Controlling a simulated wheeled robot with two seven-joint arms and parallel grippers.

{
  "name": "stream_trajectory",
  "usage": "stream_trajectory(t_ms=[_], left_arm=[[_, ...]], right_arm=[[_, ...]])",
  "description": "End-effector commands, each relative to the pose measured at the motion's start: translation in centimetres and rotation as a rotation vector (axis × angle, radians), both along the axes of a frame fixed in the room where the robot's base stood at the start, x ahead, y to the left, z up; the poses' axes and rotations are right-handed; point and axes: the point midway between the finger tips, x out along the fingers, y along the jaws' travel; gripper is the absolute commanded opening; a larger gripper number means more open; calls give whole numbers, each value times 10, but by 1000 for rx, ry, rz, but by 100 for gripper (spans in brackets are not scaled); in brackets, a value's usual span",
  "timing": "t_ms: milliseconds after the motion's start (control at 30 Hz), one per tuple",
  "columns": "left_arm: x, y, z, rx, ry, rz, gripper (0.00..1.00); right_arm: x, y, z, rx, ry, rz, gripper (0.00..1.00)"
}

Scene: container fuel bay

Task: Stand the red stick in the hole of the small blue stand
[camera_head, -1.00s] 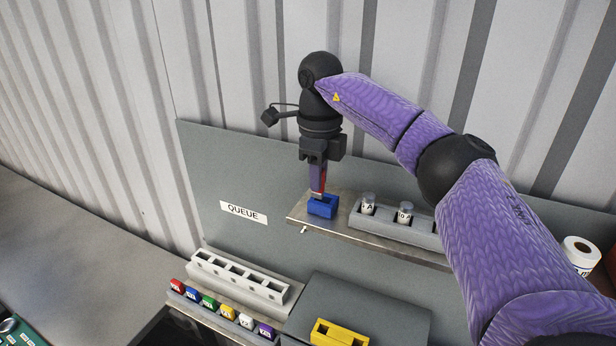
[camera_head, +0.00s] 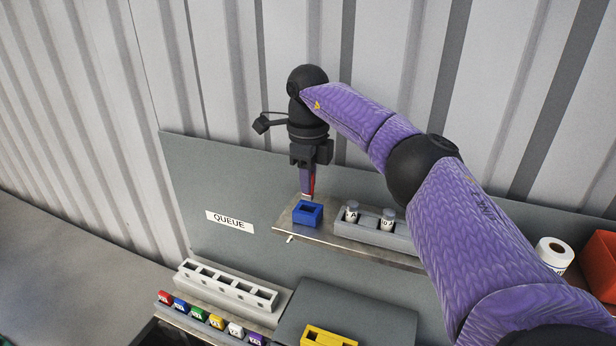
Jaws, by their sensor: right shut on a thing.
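The small blue stand (camera_head: 307,217) sits at the left end of a metal shelf on the grey back panel, and its dark hole opening shows on top. My right gripper (camera_head: 307,194) points down, its fingertips just above or behind the stand's back edge. It is shut on the red stick (camera_head: 313,187), of which only a thin red strip shows beside the fingers. The stick's lower end is hard to make out; it does not appear to be in the hole. My left gripper is not in view.
A grey rack (camera_head: 372,232) with two white-labelled vials stands right of the blue stand. Below are a pale slotted rack (camera_head: 228,287), a row of coloured tags, and a yellow block (camera_head: 328,337). A paper roll (camera_head: 553,254) and an orange bin (camera_head: 600,262) are at right.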

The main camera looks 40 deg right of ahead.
Motion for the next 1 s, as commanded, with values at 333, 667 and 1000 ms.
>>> stream_trajectory(t_ms=[333, 667, 1000], left_arm=[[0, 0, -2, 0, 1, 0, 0], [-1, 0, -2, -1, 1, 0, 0], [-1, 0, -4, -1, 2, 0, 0]], right_arm=[[0, 0, -12, 0, 0, 0, 0], [-1, 0, -14, 0, 0, 0, 0], [0, 0, -25, 0, 0, 0, 0]])
